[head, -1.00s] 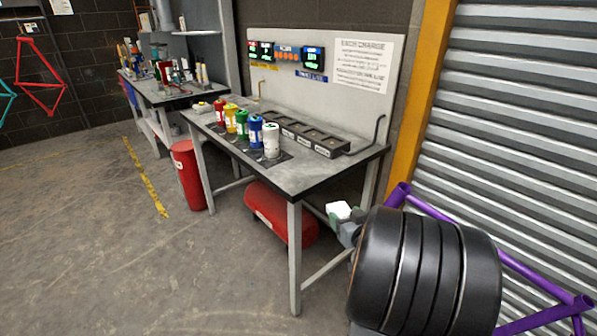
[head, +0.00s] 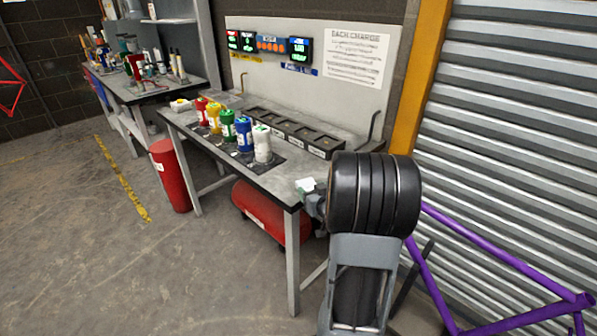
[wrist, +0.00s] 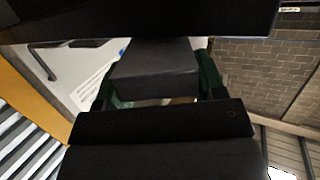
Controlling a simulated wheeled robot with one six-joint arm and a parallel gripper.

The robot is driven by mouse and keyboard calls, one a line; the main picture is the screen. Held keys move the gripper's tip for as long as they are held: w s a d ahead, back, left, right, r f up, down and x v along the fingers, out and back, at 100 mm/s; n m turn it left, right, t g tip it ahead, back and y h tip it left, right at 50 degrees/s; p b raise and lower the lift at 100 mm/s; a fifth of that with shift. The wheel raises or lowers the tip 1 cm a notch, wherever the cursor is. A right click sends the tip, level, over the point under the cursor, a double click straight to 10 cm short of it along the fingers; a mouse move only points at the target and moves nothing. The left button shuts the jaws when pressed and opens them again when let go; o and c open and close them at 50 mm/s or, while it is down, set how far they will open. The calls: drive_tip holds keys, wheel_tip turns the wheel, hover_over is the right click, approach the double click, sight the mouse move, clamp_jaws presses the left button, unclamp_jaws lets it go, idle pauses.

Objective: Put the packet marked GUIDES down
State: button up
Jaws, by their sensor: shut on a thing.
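My gripper (head: 307,190) is shut on a small white packet (head: 306,184), seen in the head view by the bench's near right corner. Any marking on the packet is too small to read. In the wrist view, my gripper (wrist: 155,100) shows dark parts with green fingers at both sides; the packet is mostly hidden there. The grey workbench (head: 262,178) is to the left of my gripper. I cannot tell whether the packet is over the bench edge or just in front of it.
Red, yellow, green, blue and white bottles (head: 228,124) stand on the bench. Behind them is a row of dark trays (head: 290,134). A small white and yellow thing (head: 181,105) lies at the far end. A purple bike frame (head: 500,250) is at the right. Red cylinders (head: 170,175) stand and lie below.

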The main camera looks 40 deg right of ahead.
drive_tip(key=x, duration=0.3)
drive_tip(key=r+x, duration=0.1)
drive_tip(key=x, duration=0.2)
drive_tip(key=r+x, duration=0.1)
drive_tip(key=x, duration=0.2)
drive_tip(key=shift+w, duration=0.55)
drive_tip(key=shift+f, duration=0.15)
drive_tip(key=shift+f, duration=0.2)
drive_tip(key=o, duration=0.9)
drive_tip(key=shift+r, duration=0.15)
